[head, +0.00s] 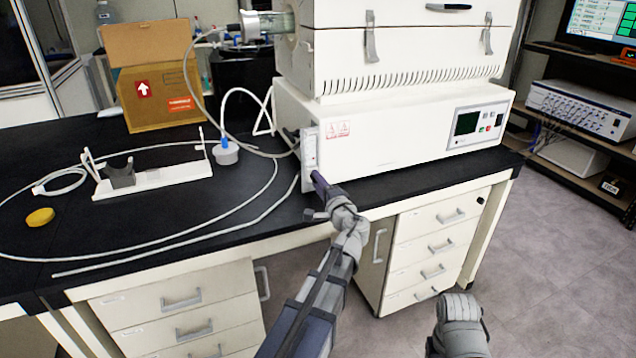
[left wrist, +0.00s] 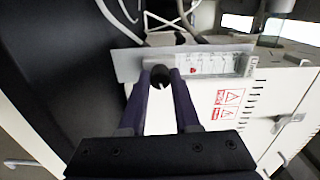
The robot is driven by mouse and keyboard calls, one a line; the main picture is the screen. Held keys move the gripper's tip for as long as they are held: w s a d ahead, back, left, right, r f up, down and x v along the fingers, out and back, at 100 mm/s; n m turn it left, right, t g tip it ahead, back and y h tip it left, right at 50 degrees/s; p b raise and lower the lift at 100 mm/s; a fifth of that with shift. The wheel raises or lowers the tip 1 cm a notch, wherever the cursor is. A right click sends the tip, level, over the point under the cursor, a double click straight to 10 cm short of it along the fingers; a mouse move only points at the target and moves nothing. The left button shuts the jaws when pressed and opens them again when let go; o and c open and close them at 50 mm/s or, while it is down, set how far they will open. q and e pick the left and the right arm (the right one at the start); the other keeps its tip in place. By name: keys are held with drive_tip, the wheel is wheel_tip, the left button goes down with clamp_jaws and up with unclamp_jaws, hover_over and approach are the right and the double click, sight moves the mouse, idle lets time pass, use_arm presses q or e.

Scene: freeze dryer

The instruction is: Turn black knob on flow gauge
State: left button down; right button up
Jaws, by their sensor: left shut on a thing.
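The flow gauge (head: 310,148) is a narrow white panel standing upright at the left front corner of the white freeze dryer (head: 395,125). In the left wrist view, the gauge (left wrist: 208,64) carries a printed scale with a red mark. The black knob (left wrist: 160,79) sits at its near end, between the tips of my left gripper (left wrist: 161,73). My left gripper (head: 317,180) is shut on the knob and hides it in the head view. A grey part of my right arm shows at the bottom right, but its gripper is out of view.
The black bench (head: 120,238) carries a white stand (head: 150,183), a yellow disc (head: 40,217), a cardboard box (head: 158,95) and loose white tubing (head: 215,232). Drawers (head: 436,245) lie below the bench edge. Open floor (head: 540,250) lies to the right.

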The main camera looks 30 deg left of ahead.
use_arm(q)
drive_tip(key=m, duration=0.4)
drive_tip(key=shift+m, duration=0.3)
drive_tip(key=m, duration=0.3)
drive_tip(key=shift+m, duration=0.4)
drive_tip(key=m, duration=0.4)
drive_tip(key=shift+m, duration=2.4)
drive_tip(key=c, duration=0.6)
unclamp_jaws()
drive_tip(key=shift+d, duration=0.1)
